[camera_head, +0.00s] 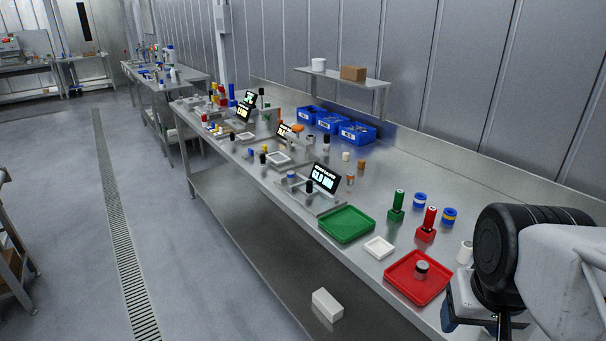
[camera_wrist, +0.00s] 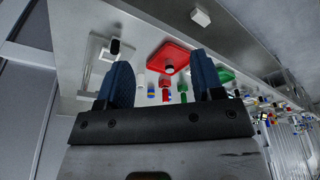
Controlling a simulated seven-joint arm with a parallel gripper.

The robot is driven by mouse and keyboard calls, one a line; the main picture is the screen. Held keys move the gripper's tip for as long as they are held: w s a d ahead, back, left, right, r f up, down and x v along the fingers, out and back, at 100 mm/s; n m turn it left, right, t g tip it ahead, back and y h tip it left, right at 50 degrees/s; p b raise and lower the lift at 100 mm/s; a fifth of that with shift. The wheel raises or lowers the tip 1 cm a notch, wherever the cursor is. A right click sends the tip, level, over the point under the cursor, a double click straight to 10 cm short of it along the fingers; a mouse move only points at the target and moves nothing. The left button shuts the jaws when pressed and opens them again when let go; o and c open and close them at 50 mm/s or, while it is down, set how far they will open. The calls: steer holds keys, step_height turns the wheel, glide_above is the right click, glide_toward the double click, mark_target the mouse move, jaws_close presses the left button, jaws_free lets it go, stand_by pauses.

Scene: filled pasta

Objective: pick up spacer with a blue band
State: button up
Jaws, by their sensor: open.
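Two small banded cylinders stand on the steel bench at the right in the head view. One is blue and white (camera_head: 420,201), behind the red and green bottles. The other is blue with a yellow-gold band (camera_head: 449,216), nearer my arm. A small blue and yellow piece (camera_wrist: 151,91) shows between my fingers in the wrist view, too small to read well. My gripper (camera_wrist: 161,66) is open, with nothing between its fingers. The cylinders lie beyond its fingertips, apart from it. In the head view my arm covers the bench's right end.
A red tray (camera_head: 405,289) holds a dark and grey cylinder (camera_head: 421,271). A white cylinder (camera_head: 464,252) stands close to my arm. Red (camera_head: 428,228) and green (camera_head: 397,207) bottles stand in front of the banded cylinders. A white dish (camera_head: 379,248) and green tray (camera_head: 346,224) are farther left.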

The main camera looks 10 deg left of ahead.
steer(key=w+a+r+t+y, duration=0.1)
steer(key=w+a+t, duration=0.2)
steer(key=w+a, duration=0.85)
steer(key=w+a+r+t+y, duration=0.1)
steer(key=w+a+r+t, duration=0.2)
steer(key=w, duration=1.6)
steer(key=w+a+t+y, duration=0.1)
steer(key=w+a+t, duration=0.2)
steer(key=w+a, duration=0.95)
steer(key=w+a+f+m+t+h, duration=0.15)
steer(key=w+a+f, duration=0.25)
steer(key=w, duration=0.4)
steer(key=w+a+f+m+t+h, duration=0.15)
steer(key=w+a+f, duration=0.25)
steer(key=w, duration=0.4)
steer(key=m+h, duration=0.1)
steer(key=h, duration=0.5)
glide_toward(289, 174)
steer(key=shift+w+d+r, duration=0.15)
steer(key=shift+w+d, duration=0.2)
steer(key=shift+w, duration=0.1)
steer(key=shift+w+d+r, duration=0.15)
steer(key=shift+w+d, duration=0.15)
steer(key=shift+w, duration=0.2)
steer(key=shift+a+f, duration=0.35)
steer(key=shift+f, duration=0.2)
steer(key=shift+x, duration=1.3)
